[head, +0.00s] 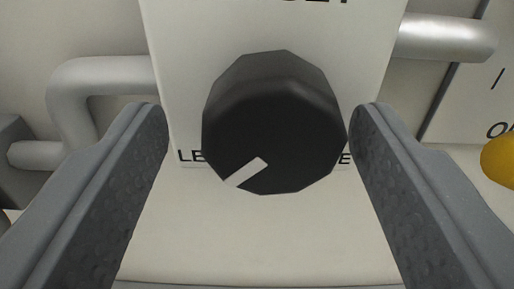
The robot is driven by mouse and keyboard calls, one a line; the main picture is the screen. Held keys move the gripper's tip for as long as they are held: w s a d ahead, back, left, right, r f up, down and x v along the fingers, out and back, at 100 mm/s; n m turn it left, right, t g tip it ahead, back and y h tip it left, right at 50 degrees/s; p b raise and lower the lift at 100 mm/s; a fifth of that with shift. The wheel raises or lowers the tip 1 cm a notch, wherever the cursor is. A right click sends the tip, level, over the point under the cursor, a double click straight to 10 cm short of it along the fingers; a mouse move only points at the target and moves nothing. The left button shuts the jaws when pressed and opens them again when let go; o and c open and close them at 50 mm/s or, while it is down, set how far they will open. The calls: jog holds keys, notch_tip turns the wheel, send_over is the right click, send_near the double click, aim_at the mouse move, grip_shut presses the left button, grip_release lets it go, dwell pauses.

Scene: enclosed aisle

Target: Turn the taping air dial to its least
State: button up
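The air dial (275,115) is a black many-sided knob on a white plate (185,40) in the middle of the head view. Its white pointer mark is at the lower left of the knob, aimed down and left near the partly hidden label "LE". Another label ending in "E" shows at the lower right, mostly hidden by the knob. My gripper (258,130) is open, with one grey finger on each side of the dial. The right fingertip is very close to the knob; I cannot tell whether it touches. The left fingertip stands apart from it.
A grey bent pipe (75,95) runs to the plate from the left. A grey pipe stub (445,38) sticks out at the right. A yellow knob (500,160) shows at the right edge beside a panel with black lettering (490,95). The wall below the dial is bare.

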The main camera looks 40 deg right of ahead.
jog(key=shift+d+r, duration=0.1)
jog(key=shift+s, duration=0.1)
jog(key=b+v, duration=0.3)
jog(key=v, duration=1)
jog(key=shift+s+a, duration=0.25)
jog(key=shift+s, duration=0.05)
jog(key=w+a+r+n+t+y+b, duration=0.15)
jog(key=r+y, duration=0.25)
jog(key=r, duration=0.8)
jog(key=w+a+r+t+y+b, duration=0.25)
jog(key=r+y, duration=0.25)
jog(key=r, duration=0.6)
jog(key=s+r+n+y+b, duration=0.2)
jog(key=s+r+y+b, duration=0.15)
jog(key=r, duration=0.55)
jog(key=s+d+r+n+g+y+b, duration=0.1)
jog(key=s+d+r+n+g+b, duration=0.2)
jog(key=s+r, duration=0.8)
jog(key=s+d+r+h+b, duration=0.1)
jog(key=s+d, duration=0.3)
jog(key=s, duration=0.4)
jog(key=s+d+h, duration=0.2)
jog(key=s+d, duration=0.1)
jog(key=s, duration=0.6)
jog(key=shift+d+r+b, duration=0.35)
jog(key=shift+d+r, duration=0.05)
